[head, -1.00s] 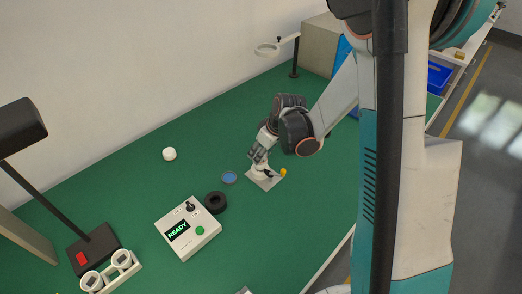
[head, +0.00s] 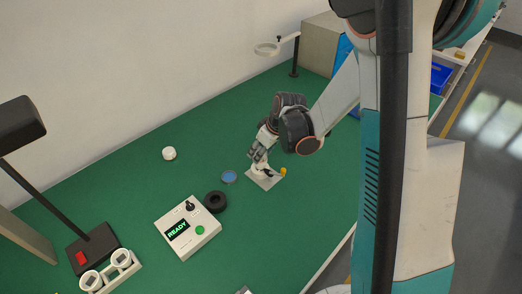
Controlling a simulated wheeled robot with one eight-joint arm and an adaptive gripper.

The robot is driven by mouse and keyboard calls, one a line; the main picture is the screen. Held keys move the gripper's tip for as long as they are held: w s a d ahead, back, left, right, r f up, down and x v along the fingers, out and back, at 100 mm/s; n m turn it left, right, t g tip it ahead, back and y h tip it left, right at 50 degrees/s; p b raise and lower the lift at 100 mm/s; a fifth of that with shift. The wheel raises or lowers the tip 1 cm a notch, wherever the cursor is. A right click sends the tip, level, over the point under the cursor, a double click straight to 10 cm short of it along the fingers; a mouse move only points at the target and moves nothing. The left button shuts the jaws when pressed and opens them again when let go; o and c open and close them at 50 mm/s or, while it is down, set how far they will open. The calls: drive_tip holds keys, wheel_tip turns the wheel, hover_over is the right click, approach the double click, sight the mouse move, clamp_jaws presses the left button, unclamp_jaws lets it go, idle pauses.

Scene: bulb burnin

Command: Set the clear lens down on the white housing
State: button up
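My gripper (head: 257,170) is low over a pale square plate (head: 265,181) in the middle of the green table. I cannot clearly make out the lens. A blue round disc (head: 229,177) lies flat on the table just left of the plate, apart from the gripper. No white housing is clearly identifiable; any part at the fingertips is too small to tell. A small white round piece (head: 169,153) stands alone farther left.
A yellow piece (head: 283,171) is at the plate's right edge. A black ring (head: 215,201) lies beside a control box (head: 188,228) reading READY. A twin-ring holder (head: 111,271) and black lamp (head: 93,249) stand lower left. A ring stand (head: 294,59) is behind.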

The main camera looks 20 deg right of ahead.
drive_tip(key=shift+f+b, duration=0.6)
idle(0.7)
drive_tip(key=o, duration=0.8)
drive_tip(key=shift+c, duration=0.2)
drive_tip(key=shift+r, duration=0.15)
drive_tip(key=v, duration=1.1)
drive_tip(key=shift+r, duration=0.35)
drive_tip(key=shift+s+d, duration=0.1)
